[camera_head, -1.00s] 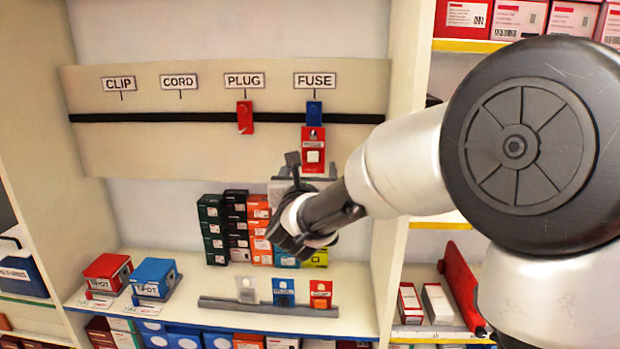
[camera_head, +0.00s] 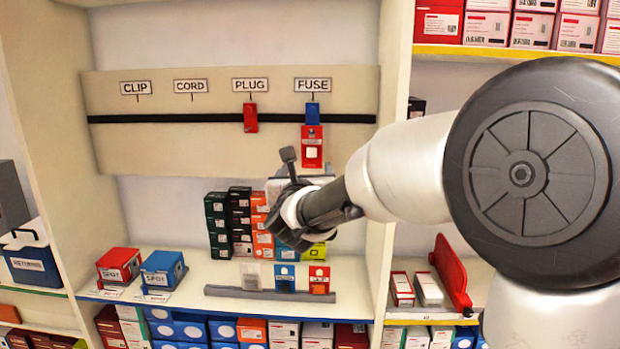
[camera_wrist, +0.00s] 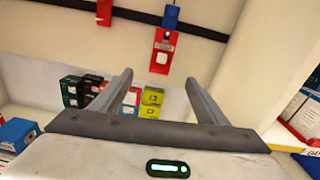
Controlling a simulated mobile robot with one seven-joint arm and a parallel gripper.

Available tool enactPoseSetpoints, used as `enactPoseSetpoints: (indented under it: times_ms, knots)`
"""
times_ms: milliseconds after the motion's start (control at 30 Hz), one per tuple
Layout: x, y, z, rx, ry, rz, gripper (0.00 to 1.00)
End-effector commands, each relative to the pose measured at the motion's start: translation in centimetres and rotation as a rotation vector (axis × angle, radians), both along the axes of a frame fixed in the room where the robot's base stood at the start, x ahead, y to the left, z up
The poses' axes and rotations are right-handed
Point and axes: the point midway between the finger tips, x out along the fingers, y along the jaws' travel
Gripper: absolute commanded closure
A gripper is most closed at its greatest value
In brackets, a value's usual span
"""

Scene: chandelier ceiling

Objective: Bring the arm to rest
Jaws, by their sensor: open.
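My gripper (camera_wrist: 158,95) is open, with its two grey fingers apart and nothing between them in the wrist view. In the head view my arm reaches in from the right, and my gripper is in front of the shelf bay, below the FUSE label (camera_head: 313,85). A red packet with a white item (camera_head: 312,148) hangs under the blue hook (camera_head: 312,115) at FUSE. The packet also shows in the wrist view (camera_wrist: 164,52), beyond the fingertips and apart from them. My wrist partly hides the stacked boxes behind it in the head view.
A red hook (camera_head: 250,117) hangs under PLUG. Below, a grey rail (camera_head: 270,294) holds several small packets. Red (camera_head: 119,265) and blue (camera_head: 162,269) boxes stand at its left. A side panel (camera_head: 393,120) stands close to the right of my gripper.

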Motion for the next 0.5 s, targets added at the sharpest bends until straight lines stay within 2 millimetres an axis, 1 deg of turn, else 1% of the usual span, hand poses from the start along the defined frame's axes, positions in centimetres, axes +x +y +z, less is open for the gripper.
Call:
enactPoseSetpoints:
  times_ms: [33,67,167,200,267,300,367,400,467,500]
  knots:
    - [-0.6,0.0,0.6,-0.078,0.005,0.025,0.32]
    - [-1.0,0.0,0.9,-0.15,0.014,0.046,0.32]
    - [-3.4,-0.1,1.5,-0.485,0.052,0.15,0.32]
    - [-4.8,-0.5,1.5,-0.653,0.071,0.2,0.32]
    - [-7.1,-1.3,1.2,-0.915,0.099,0.282,0.32]
    - [-8.8,-2.1,0.7,-1.087,0.116,0.34,0.32]
    - [-11.5,-3.5,-0.2,-1.339,0.144,0.434,0.32]
    - [-13.5,-4.6,-1.0,-1.501,0.159,0.501,0.32]
    - [-16.7,-6.4,-2.4,-1.734,0.181,0.618,0.32]
    - [-19.1,-7.7,-3.6,-1.882,0.194,0.708,0.32]
